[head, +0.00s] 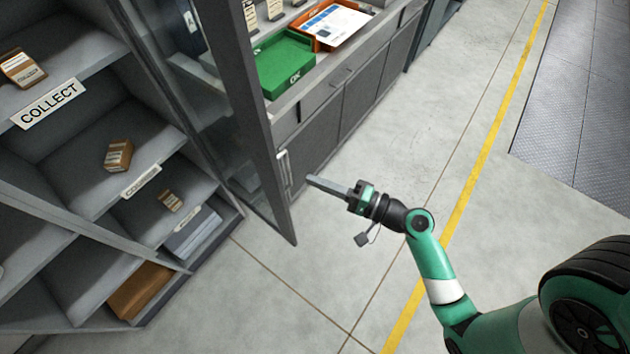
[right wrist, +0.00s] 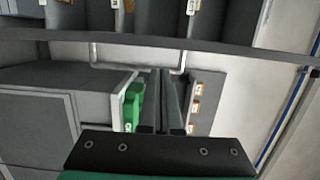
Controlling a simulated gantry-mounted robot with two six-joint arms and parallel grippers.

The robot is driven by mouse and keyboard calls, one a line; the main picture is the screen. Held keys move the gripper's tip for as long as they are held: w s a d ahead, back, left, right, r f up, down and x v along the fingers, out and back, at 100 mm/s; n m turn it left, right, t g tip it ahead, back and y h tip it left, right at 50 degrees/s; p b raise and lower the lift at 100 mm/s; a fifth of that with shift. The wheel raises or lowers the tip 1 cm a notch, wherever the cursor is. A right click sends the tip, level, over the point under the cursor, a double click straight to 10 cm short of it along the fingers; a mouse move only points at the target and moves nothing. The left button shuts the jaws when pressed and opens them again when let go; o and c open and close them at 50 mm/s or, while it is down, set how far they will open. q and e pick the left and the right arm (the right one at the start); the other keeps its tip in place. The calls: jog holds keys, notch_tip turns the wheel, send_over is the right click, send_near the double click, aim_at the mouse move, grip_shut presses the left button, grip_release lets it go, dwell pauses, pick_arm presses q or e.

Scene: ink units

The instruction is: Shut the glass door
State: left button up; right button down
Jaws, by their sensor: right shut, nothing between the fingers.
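The glass door (head: 238,85), with a grey frame, stands open in the head view. It juts out from the shelf cabinet towards the floor. A pale bar handle (head: 284,170) is on its frame near the free edge. My right gripper (head: 312,180) is shut and empty, pointing left, just right of the handle in the picture. In the right wrist view the shut fingers (right wrist: 166,75) point towards the handle bar (right wrist: 130,66) and the grey door frame (right wrist: 220,48). I cannot tell whether they touch. My left gripper is not in view.
The cabinet shelves hold small brown boxes (head: 117,155) and a COLLECT sign (head: 48,104). Behind the door, a grey counter (head: 322,105) carries a green tray (head: 285,67) and an orange tray (head: 332,24). Open floor with a yellow line (head: 480,160) lies to the right.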

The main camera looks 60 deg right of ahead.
aim_at(289, 171)
jog(key=w, duration=0.5)
jog(key=w+a, duration=0.1)
jog(key=w, duration=0.1)
jog(key=shift+w, duration=0.2)
